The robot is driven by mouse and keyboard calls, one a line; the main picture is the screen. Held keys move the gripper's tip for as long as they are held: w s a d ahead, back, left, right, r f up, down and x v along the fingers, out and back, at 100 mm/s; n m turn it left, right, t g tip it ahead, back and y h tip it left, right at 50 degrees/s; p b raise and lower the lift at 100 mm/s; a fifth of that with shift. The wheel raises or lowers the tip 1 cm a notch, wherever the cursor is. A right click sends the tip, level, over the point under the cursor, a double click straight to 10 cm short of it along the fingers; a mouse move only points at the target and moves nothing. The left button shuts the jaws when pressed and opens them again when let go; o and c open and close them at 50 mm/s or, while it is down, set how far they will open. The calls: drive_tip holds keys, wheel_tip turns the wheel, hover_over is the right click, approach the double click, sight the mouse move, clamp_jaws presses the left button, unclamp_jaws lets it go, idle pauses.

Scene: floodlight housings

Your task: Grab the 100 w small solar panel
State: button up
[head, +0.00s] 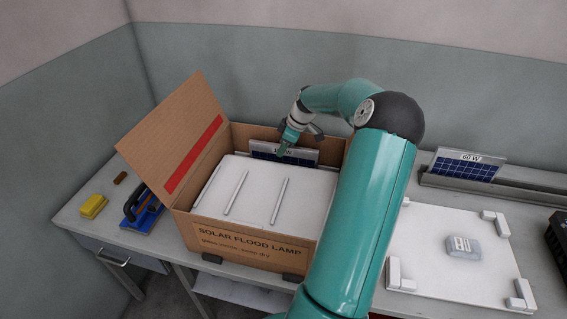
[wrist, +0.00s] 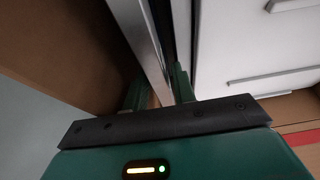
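A small dark-blue solar panel (head: 267,152) with a white label strip stands upright at the back of the open cardboard box (head: 250,240), behind white foam packing. My gripper covers part of its label, so I cannot read its wattage fully. My gripper (head: 283,151) is at the panel's top edge. In the wrist view the panel's silver frame (wrist: 147,50) runs between the two green fingertips of my gripper (wrist: 158,90). A narrow gap shows beside the left finger, so the fingers look open around the panel. The panel's lower part is hidden.
The white foam (head: 255,195) fills most of the box. The box's flap (head: 172,135) stands up at the left. A 60 W panel (head: 465,168) stands in a grey rail at the right. A white board (head: 430,245) lies before it.

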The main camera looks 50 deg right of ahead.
drive_tip(key=shift+c, duration=0.3)
clamp_jaws()
drive_tip(key=shift+r, duration=0.1)
idle(1.0)
